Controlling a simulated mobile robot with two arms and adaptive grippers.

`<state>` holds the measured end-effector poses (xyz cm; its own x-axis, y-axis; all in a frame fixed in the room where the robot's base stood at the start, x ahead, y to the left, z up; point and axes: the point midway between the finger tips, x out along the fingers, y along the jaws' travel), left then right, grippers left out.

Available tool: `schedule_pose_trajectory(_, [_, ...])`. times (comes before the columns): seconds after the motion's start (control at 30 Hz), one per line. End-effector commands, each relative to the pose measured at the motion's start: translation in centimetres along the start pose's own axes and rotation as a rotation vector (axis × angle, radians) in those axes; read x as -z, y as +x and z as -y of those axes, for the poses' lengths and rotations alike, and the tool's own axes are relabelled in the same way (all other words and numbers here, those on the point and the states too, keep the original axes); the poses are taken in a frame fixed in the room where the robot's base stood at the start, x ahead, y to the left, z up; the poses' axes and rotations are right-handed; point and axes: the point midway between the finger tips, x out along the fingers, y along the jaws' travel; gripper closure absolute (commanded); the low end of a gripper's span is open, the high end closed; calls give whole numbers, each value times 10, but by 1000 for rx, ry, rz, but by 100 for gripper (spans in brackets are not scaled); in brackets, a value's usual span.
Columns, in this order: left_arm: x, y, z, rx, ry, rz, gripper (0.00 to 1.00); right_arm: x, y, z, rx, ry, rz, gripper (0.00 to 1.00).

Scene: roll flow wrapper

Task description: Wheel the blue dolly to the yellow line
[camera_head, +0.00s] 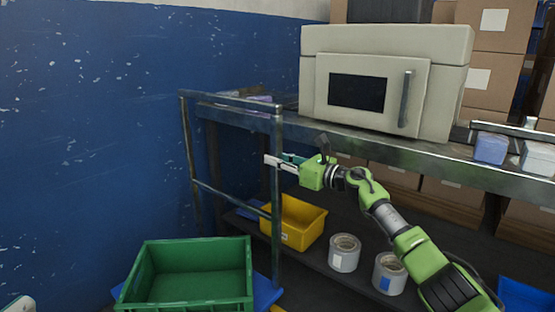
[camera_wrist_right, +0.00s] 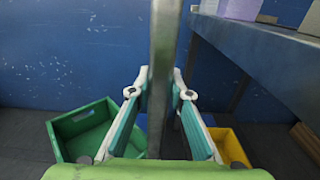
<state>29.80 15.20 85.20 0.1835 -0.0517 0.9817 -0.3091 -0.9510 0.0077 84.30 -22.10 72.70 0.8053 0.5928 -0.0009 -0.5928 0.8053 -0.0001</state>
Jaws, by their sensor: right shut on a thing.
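The blue dolly (camera_head: 268,292) is at the lower left of the head view, its deck mostly hidden under a green crate (camera_head: 195,248). Its metal handle frame (camera_head: 277,215) rises beside the crate. My right gripper (camera_head: 277,161) is shut on the near upright of this frame. In the wrist view, the upright (camera_wrist_right: 163,60) passes between the fingers of the right gripper (camera_wrist_right: 160,88). The wheels are hidden. A small yellow patch (camera_head: 278,309) shows at the bottom edge; I cannot tell whether it is the line.
A metal shelf (camera_head: 380,148) bearing a beige appliance (camera_head: 382,82) stands close right of the handle. Its lower shelf holds a yellow bin (camera_head: 297,228) and two pale cans (camera_head: 345,253). A blue wall (camera_head: 90,110) closes off the back and left.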

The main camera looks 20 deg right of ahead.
Motion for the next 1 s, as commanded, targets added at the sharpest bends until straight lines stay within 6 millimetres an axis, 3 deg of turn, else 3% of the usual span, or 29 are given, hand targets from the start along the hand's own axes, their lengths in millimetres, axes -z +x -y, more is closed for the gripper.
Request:
schedule_pose_trajectory(0.13, [0,0,0,-3,0,0,70,0,-3,7,17,-4,1,100])
schedule_pose_trajectory(0.17, [0,0,0,-3,0,0,70,0,-3,7,17,-4,1,79])
schedule_pose_trajectory(0.23, [0,0,0,-4,0,0,70,-1,-3,8,18,-4,1,64])
schedule_pose_trajectory(0.67, [2,2,0,-3,1,-11,70,0,-6,5,10,-2,1,64])
schedule_pose_trajectory(0.83, [1,2,0,-3,1,-8,70,0,-26,4,10,-5,-1,64])
schedule_pose_trajectory(1.0, [1,2,0,-3,0,-6,70,1,-59,5,12,-5,-2,64])
